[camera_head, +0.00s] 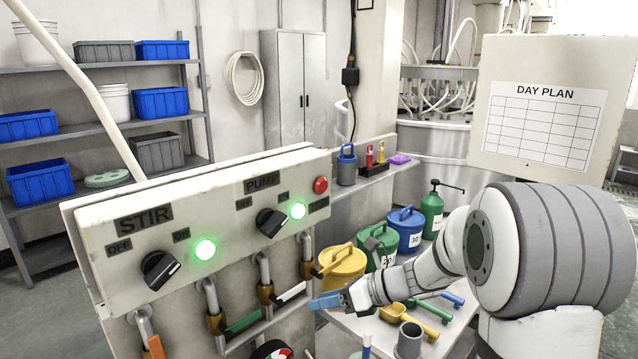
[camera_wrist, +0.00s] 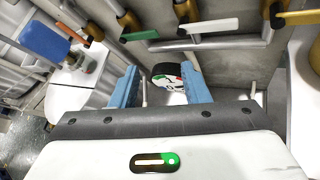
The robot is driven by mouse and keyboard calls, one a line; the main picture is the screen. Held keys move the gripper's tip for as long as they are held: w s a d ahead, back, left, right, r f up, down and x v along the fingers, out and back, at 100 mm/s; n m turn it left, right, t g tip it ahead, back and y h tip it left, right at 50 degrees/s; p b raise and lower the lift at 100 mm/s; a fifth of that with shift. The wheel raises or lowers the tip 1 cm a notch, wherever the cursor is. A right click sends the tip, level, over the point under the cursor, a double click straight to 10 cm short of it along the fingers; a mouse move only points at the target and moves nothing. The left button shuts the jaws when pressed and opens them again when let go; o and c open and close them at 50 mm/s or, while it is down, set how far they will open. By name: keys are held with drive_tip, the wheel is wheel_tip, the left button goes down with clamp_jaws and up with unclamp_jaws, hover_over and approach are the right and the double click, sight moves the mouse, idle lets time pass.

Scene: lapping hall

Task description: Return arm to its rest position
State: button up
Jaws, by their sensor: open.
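My gripper (camera_head: 328,301) is at the end of my arm, which reaches left in the head view across the front of the table. Its blue fingers are in front of the pipes below the control panel (camera_head: 205,215). In the wrist view my gripper (camera_wrist: 161,82) has its two blue fingers spread apart. Nothing is held between them. A round gauge-like thing in black, white, red and green (camera_wrist: 167,76) shows beyond the gap. Whether a finger touches any pipe or valve handle cannot be told.
Valves with a green handle (camera_head: 243,322), a white handle (camera_head: 292,292) and an orange handle (camera_head: 155,346) are close to my gripper. Yellow (camera_head: 343,268), green (camera_head: 377,247) and blue (camera_head: 405,229) lidded cans and scoops crowd the table beside my forearm. Both panel lamps glow green.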

drive_tip(key=s+d+n+h, duration=0.6)
drive_tip(key=s+n, duration=0.5)
drive_tip(key=n, duration=0.2)
drive_tip(key=s+d+r+n+h, duration=0.1)
drive_tip(key=s+d+n+h, duration=0.5)
drive_tip(key=s+n, duration=0.6)
drive_tip(key=shift+d+r+n, duration=0.2)
drive_tip(key=shift+d+n, duration=0.2)
drive_tip(key=shift+d, duration=0.2)
drive_tip(key=shift+c, duration=0.6)
